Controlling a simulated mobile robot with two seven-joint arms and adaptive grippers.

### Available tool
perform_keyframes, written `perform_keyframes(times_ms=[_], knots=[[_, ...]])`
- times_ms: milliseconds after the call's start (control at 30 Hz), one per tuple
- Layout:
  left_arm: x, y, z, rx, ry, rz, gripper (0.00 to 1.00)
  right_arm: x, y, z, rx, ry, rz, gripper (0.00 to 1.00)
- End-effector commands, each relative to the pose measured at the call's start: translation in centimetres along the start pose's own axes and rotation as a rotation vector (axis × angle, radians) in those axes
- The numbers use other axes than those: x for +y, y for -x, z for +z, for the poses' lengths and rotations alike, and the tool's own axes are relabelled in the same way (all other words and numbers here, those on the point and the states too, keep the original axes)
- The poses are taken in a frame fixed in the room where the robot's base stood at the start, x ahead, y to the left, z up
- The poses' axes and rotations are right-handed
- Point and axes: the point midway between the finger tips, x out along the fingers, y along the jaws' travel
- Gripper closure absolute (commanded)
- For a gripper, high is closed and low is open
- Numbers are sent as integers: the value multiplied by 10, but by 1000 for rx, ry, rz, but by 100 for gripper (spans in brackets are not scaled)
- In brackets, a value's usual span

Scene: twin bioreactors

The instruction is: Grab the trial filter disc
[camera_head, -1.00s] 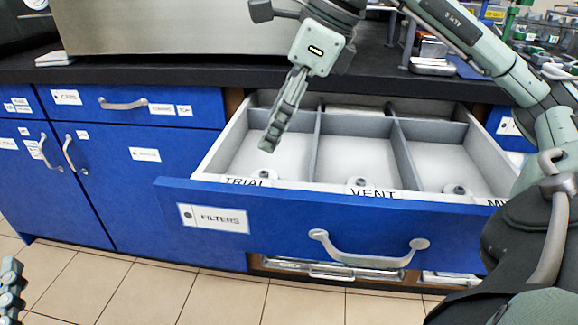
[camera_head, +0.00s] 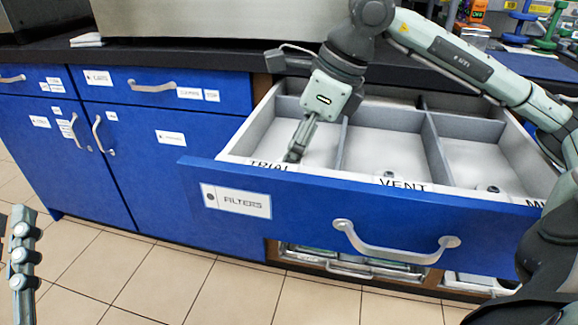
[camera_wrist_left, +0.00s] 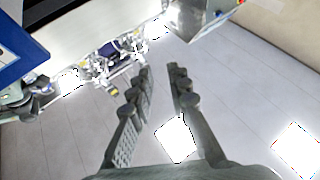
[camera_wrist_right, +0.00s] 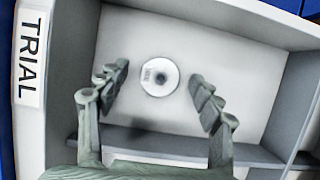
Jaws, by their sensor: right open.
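The trial filter disc (camera_wrist_right: 160,77) is a small white round disc with a dark centre and a tiny label. In the right wrist view it lies on the floor of the compartment with the TRIAL label (camera_wrist_right: 30,55). My right gripper (camera_wrist_right: 163,92) is open, with one finger on each side of the disc and apart from it. In the head view my right gripper (camera_head: 297,150) reaches down into the TRIAL compartment and hides the disc. My left gripper (camera_wrist_left: 160,75) is open and empty over the floor; it also shows at the head view's lower left (camera_head: 22,235).
The blue FILTERS drawer (camera_head: 300,212) is pulled open. Grey dividers (camera_head: 342,140) separate its compartments. A small filter disc (camera_head: 492,189) lies in a compartment farther right. The dark countertop (camera_head: 180,50) stands behind, carrying a large metal-sided unit. The tiled floor in front is clear.

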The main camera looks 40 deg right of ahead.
Motion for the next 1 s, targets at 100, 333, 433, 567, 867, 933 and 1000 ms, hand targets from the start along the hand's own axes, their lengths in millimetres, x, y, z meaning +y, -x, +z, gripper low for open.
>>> perform_keyframes(times_ms=[100,333,433,567,867,933,1000], knots=[[0,0,0,0,0,0,83,0,0,0,0,0,0,44],[0,0,0,-1,0,0,83,0,1,0,-1,0,-1,73],[0,0,0,-1,0,0,83,0,1,0,-1,0,-1,74],[0,0,0,-1,1,0,83,0,1,0,-1,0,-1,74],[2,1,12,-109,5,2,83,-1,24,11,-6,0,-3,74],[0,3,26,-179,-3,-2,83,0,34,15,-5,1,-1,74],[-7,7,42,-262,-19,-11,83,-1,44,19,-5,1,-2,74]])
